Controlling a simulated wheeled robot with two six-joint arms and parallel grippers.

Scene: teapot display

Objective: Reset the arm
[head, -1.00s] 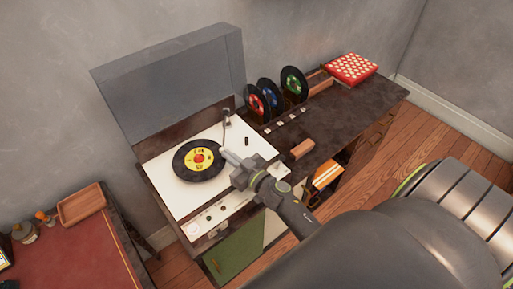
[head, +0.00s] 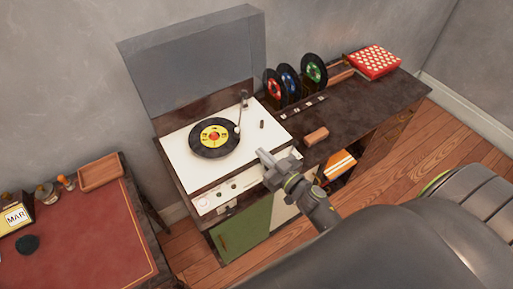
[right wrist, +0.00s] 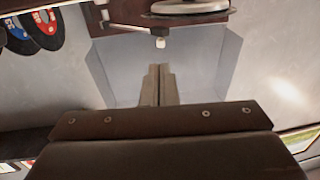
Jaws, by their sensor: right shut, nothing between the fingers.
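My right gripper (head: 264,156) is shut and empty in the head view, over the front right edge of the turntable's white deck (head: 180,153). Its closed fingers (right wrist: 158,85) point up the middle of the right wrist view. A black record with a yellow label (head: 214,136) lies on the deck, to the left of and behind the gripper. The tonearm (head: 240,118) reaches over the record's right side; I cannot tell whether its tip touches. The gripper is apart from the tonearm. My left gripper is not in view.
The clear lid (head: 195,65) stands open behind. Upright records (head: 288,80), a wooden block (head: 316,136) and a red patterned box (head: 372,61) are on the cabinet at right. A red-topped desk (head: 80,235) with a wooden tray (head: 100,172) is at left.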

